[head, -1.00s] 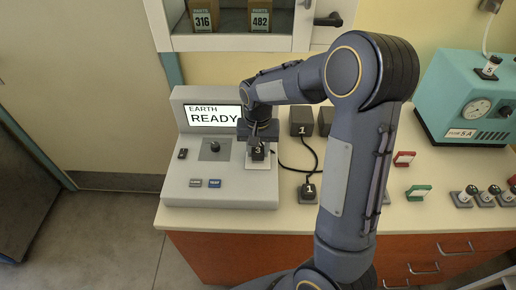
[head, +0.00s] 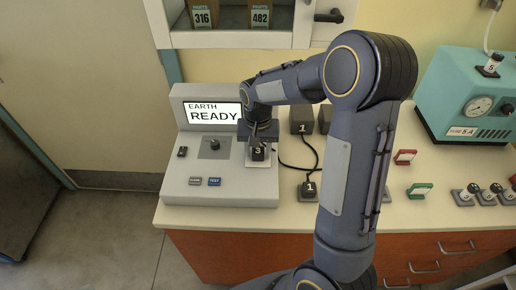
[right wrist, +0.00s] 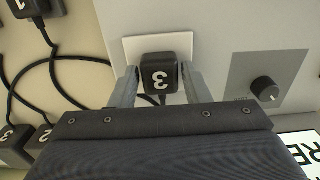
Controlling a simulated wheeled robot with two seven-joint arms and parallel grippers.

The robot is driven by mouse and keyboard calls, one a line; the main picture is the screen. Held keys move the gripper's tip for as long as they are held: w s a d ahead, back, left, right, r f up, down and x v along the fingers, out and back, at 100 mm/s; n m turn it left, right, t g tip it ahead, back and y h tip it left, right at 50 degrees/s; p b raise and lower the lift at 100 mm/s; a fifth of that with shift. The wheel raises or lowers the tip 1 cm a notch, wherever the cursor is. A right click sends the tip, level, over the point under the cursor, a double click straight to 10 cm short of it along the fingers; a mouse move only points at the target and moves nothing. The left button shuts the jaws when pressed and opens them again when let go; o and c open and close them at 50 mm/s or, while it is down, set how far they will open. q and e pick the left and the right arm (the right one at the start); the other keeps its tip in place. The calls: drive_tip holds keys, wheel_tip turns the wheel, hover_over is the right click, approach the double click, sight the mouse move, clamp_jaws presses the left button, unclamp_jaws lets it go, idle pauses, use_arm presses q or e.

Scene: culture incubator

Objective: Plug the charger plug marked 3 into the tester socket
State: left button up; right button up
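The charger plug marked 3 (head: 258,153) is a black block at the white socket plate (head: 262,166) of the grey tester (head: 220,193). In the right wrist view the plug (right wrist: 160,78) is in front of the plate (right wrist: 130,48); I cannot tell whether its pins are fully in. My right gripper (right wrist: 160,82) has one finger close on each side of the plug and looks shut on it. It also shows from above in the head view (head: 258,142). The tester screen (head: 211,113) reads EARTH READY. My left gripper is not in view.
A plug marked 1 (head: 308,188) lies right of the tester, its cable leading to a dark block marked 1 (head: 302,121). My right arm hides part of the counter. A teal device (head: 470,95) and several small numbered items stand at the right.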

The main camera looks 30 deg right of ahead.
drive_tip(key=o, duration=0.3)
drive_tip(key=shift+r, duration=0.1)
wheel_tip(320, 180, up, 8)
drive_tip(key=shift+f, duration=0.15)
idle(0.6)
drive_tip(key=s+a+r+n+t+y, duration=0.1)
drive_tip(key=s+a+n+t+y, duration=0.1)
drive_tip(key=s, duration=0.9)
drive_tip(key=s+a+r+n+t+y, duration=0.1)
drive_tip(key=s+a, duration=0.4)
drive_tip(key=s, duration=0.6)
drive_tip(key=n+t, duration=0.1)
drive_tip(key=t, duration=0.1)
drive_tip(key=shift+a+r+n+t+y, duration=0.15)
drive_tip(key=shift+r+n+t+y, duration=0.15)
drive_tip(key=shift+n+t+y, duration=0.1)
